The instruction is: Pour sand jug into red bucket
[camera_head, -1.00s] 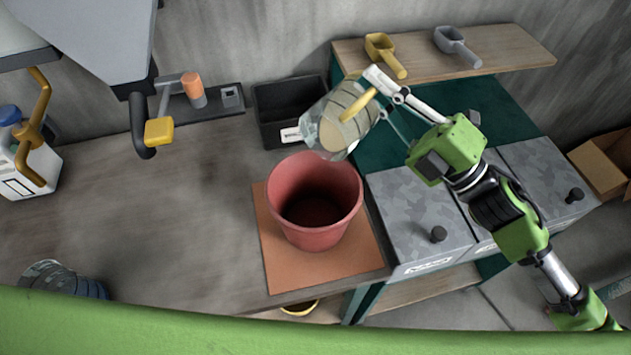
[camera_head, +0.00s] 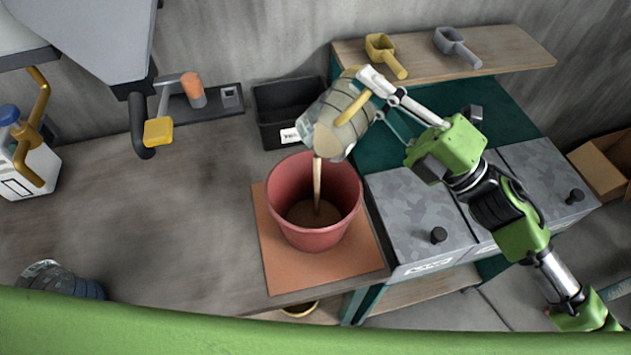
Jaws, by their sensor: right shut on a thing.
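The red bucket (camera_head: 312,237) stands upright on an orange-brown mat (camera_head: 287,272) on the workbench. My right gripper (camera_head: 366,92) is shut on the yellow handle of the clear sand jug (camera_head: 340,118). The jug is tilted steeply, with its mouth down and to the left above the bucket's back rim. A thin stream of tan sand (camera_head: 317,184) falls from the jug into the bucket. Tan sand covers at least part of the bucket's bottom. My left gripper does not show.
A black bin (camera_head: 268,108) stands behind the bucket. Grey lidded bins (camera_head: 415,215) stand to the right. A shelf (camera_head: 500,48) behind holds a yellow scoop (camera_head: 385,55) and a grey scoop (camera_head: 456,45).

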